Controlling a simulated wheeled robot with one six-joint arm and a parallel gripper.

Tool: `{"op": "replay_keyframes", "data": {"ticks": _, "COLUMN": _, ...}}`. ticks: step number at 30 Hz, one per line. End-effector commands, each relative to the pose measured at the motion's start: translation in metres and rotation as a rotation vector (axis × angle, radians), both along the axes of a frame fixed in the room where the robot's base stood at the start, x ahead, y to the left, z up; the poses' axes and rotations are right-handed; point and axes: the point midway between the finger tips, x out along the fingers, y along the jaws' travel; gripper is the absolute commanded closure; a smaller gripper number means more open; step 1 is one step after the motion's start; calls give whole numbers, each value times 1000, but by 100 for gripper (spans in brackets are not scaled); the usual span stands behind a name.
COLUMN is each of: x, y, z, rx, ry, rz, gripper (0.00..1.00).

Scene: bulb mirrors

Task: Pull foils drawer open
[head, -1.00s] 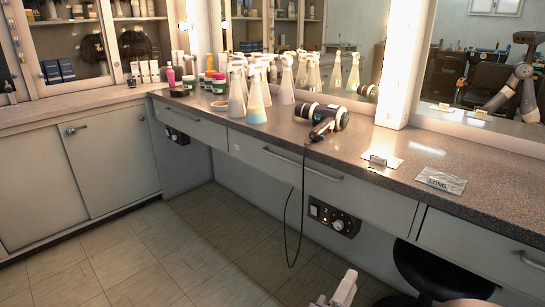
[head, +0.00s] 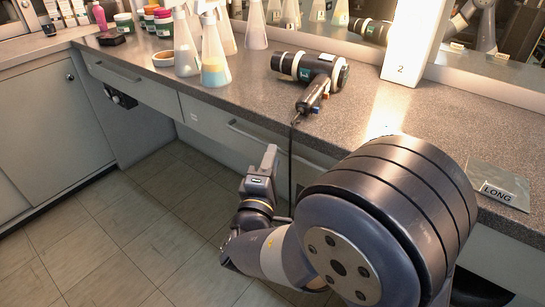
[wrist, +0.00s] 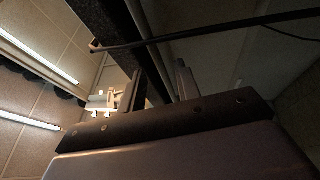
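The middle drawer front (head: 205,119) under the counter is shut and has a long bar handle (head: 245,131); I cannot read a label saying foils on it. My gripper (head: 270,158) is in front of this drawer, close to the handle, with my arm covering the drawer's right part.
A foil packet marked LONG (head: 497,187) lies at right. The floor at left is clear.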

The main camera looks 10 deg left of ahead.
Motion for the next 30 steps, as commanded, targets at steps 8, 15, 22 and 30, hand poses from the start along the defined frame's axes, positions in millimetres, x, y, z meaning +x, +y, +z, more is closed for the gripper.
{"op": "replay_keyframes", "data": {"ticks": 8, "x": 16, "y": 0, "z": 3, "rx": -1, "ry": -1, "rz": 0, "gripper": 68}}
{"op": "replay_keyframes", "data": {"ticks": 15, "x": 16, "y": 0, "z": 3, "rx": -1, "ry": 0, "rz": 1, "gripper": 71}}
{"op": "replay_keyframes", "data": {"ticks": 22, "x": 16, "y": 0, "z": 3, "rx": -1, "ry": 0, "rz": 1, "gripper": 90}}
{"op": "replay_keyframes", "data": {"ticks": 30, "x": 16, "y": 0, "z": 3, "rx": -1, "ry": 0, "rz": 1, "gripper": 100}}
